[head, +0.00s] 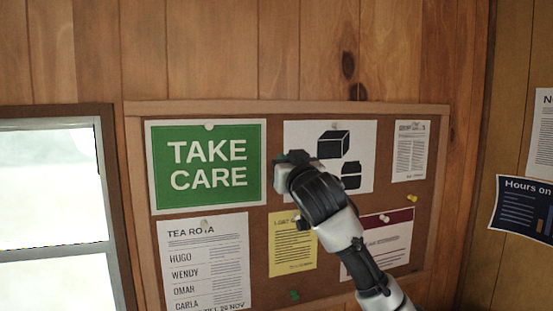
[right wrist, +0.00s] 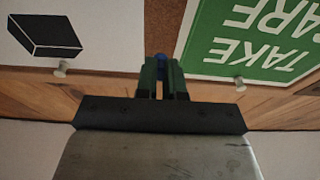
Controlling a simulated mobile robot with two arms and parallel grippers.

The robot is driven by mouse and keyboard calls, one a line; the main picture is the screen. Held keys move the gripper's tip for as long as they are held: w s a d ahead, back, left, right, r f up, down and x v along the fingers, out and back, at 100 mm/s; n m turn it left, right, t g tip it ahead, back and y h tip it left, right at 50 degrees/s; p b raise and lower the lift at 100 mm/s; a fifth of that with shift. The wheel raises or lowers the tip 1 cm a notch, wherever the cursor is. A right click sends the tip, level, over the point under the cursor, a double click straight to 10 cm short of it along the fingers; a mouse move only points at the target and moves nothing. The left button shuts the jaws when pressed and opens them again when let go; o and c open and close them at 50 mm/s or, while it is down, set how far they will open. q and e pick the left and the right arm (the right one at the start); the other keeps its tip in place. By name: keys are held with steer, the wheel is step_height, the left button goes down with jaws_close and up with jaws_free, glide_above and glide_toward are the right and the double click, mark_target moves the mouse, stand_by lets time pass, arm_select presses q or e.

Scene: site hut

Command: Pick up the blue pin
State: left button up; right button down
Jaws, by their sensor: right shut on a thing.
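My right gripper (head: 291,159) is at the cork board, over the gap between the green TAKE CARE sign and the white sheet with black boxes. In the right wrist view my right gripper (right wrist: 162,66) is shut, with the blue pin (right wrist: 160,58) between its two fingers. Only a small part of the pin shows; the fingers hide the rest. In the head view the pin is hidden behind the gripper. I cannot tell whether the pin still touches the board. My left gripper is in neither view.
The cork board (head: 139,156) hangs on a wooden wall. The TAKE CARE sign (head: 207,200) and box sheet (head: 300,134) flank the gripper. A green pin (head: 294,294), white pin (head: 385,218) and yellow pin (head: 411,198) sit lower. A window (head: 52,190) is at left.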

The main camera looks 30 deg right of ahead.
steer(key=shift+s, duration=0.1)
steer(key=shift+s+a+r+p, duration=0.2)
steer(key=shift+s+r, duration=0.25)
steer(key=shift+s, duration=0.35)
steer(key=shift+s+a+r+p, duration=0.2)
steer(key=shift+s+r, duration=0.3)
steer(key=shift+s, duration=0.3)
steer(key=shift+s+a+r+p, duration=0.2)
steer(key=shift+s+r, duration=0.25)
steer(key=shift+s, duration=0.35)
